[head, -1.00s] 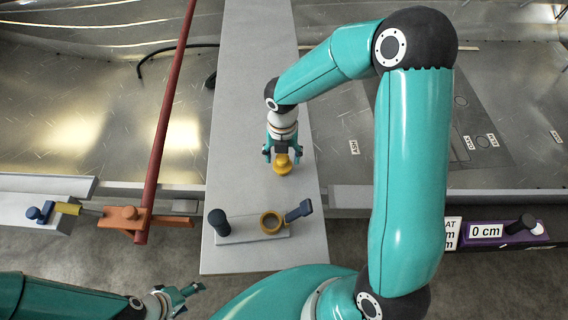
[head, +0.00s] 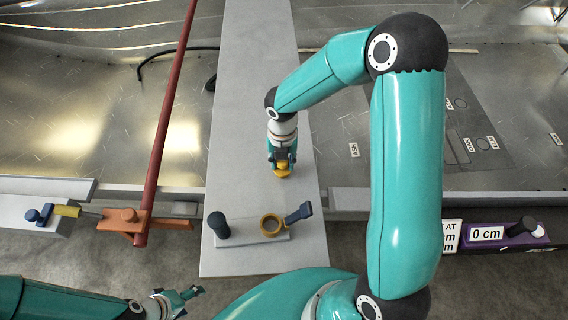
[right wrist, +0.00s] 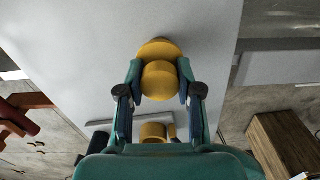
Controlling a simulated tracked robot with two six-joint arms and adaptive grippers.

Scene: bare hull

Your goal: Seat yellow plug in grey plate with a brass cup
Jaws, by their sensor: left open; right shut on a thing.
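The yellow plug (head: 283,170) is on the grey board, behind the plate; in the right wrist view the plug (right wrist: 159,80) sits between both fingers. My right gripper (head: 282,160) is shut on it; its fingers (right wrist: 159,85) touch the plug's sides. I cannot tell whether the plug still touches the board. The grey plate (head: 250,236) lies nearer, with a brass cup (head: 272,225) at its right part, open at the top. The cup (right wrist: 153,132) also shows in the right wrist view. My left gripper (head: 186,297) is open and empty at the bottom left.
A red bar (head: 166,125) slants left of the board. The board between plug and plate is clear.

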